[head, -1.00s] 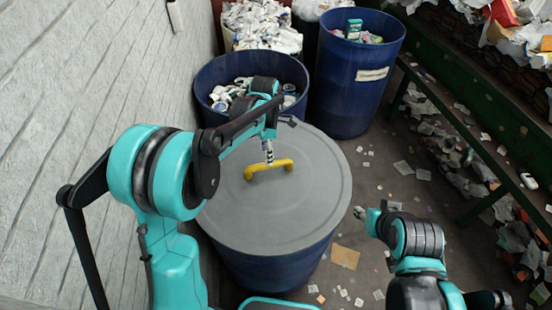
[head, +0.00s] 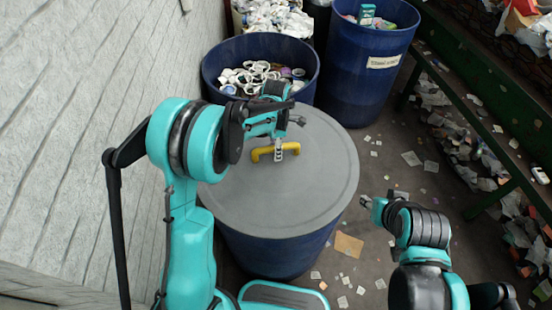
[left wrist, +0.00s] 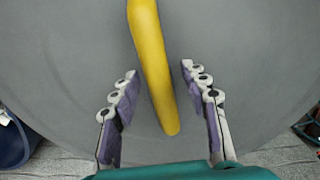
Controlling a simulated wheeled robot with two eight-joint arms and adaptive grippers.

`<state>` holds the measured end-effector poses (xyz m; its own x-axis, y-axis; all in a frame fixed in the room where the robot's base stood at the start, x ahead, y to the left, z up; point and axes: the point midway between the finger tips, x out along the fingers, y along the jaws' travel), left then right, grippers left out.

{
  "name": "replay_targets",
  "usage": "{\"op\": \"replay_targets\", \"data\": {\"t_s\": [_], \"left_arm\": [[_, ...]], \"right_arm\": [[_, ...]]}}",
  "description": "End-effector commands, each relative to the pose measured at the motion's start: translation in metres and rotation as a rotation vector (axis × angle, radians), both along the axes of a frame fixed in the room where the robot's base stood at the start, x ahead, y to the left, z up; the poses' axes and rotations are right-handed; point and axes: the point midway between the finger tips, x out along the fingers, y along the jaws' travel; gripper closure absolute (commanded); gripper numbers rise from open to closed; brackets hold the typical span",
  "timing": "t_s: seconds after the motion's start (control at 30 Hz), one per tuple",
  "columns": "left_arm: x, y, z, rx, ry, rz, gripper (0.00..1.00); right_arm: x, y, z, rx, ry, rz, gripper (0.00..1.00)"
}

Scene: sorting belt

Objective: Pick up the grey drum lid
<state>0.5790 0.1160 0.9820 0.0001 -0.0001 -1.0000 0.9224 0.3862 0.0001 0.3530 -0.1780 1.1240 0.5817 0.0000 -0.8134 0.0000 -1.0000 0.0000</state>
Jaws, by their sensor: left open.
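The grey drum lid (head: 280,195) lies flat on a blue drum (head: 270,255) in the middle of the head view. A yellow handle (head: 290,148) stands on the lid. My left gripper (head: 279,158) is over the handle, and its arm covers part of the lid. In the left wrist view the handle (left wrist: 150,65) runs between the two open fingers of my left gripper (left wrist: 159,80), with a gap on each side. The lid also fills the left wrist view (left wrist: 60,60). My right gripper (head: 368,201) is to the right of the lid; its finger opening is too small to tell.
An open blue drum (head: 225,100) with white waste stands behind the lidded drum. A taller labelled blue drum (head: 345,80) stands at the back right. A white wall (head: 70,130) is close on the left. A green conveyor frame (head: 490,105) is on the right, with litter on the floor.

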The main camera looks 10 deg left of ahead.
Motion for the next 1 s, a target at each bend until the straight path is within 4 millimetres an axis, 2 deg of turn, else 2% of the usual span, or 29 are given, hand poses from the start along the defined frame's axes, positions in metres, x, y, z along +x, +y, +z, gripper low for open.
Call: {"op": "replay_targets", "data": {"t_s": [0.73,0.9,1.0], "left_arm": [[0.0,0.0,-0.0047,0.0,0.0,0.0,0.55],[0.0,0.0,-0.0048,0.0,0.0,0.0,1.0],[0.0,0.0,-0.0048,0.0,0.0,0.0,1.0]], "right_arm": [[0.0,0.0,-0.0059,0.0,0.0,0.0,0.6],[0.0,0.0,-0.0059,0.0,0.0,0.0,0.6],[0.0,0.0,-0.0059,0.0,0.0,0.0,0.6]]}}
